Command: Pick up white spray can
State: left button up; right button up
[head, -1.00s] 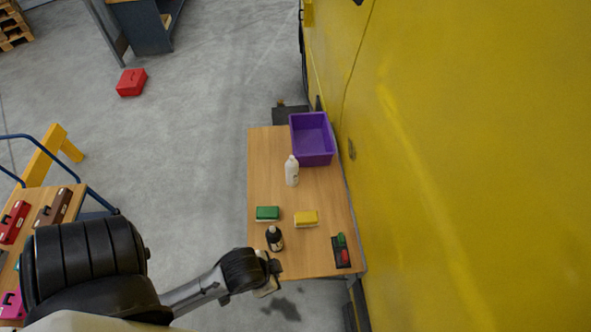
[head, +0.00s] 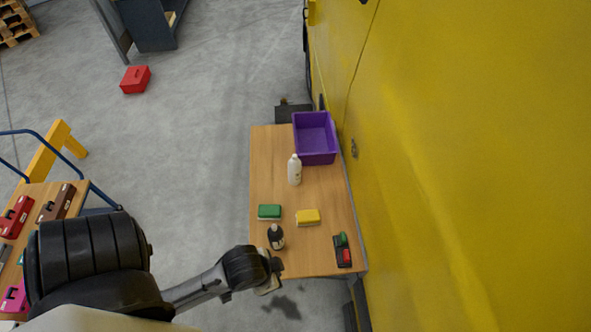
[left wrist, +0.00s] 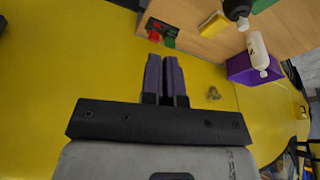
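The white spray can (head: 295,171) stands upright on the wooden table, just in front of the purple bin. It also shows at the upper right of the left wrist view (left wrist: 258,50). My left gripper (head: 270,287) is at the table's near edge, well short of the can, with the dark bottle between them. In the left wrist view its two fingers (left wrist: 165,78) lie close together with nothing between them. My right gripper is in neither view.
On the table (head: 270,150) are a purple bin (head: 316,157), a green sponge (head: 269,212), a yellow sponge (head: 308,217), a dark bottle (head: 277,238) and a red-and-green control box (head: 343,252). A yellow wall (head: 460,170) runs along the right side. Open floor lies left of the table.

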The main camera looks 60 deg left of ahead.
pick_arm(q)
jog(key=o, duration=1.6)
jog(key=shift+o, duration=0.2)
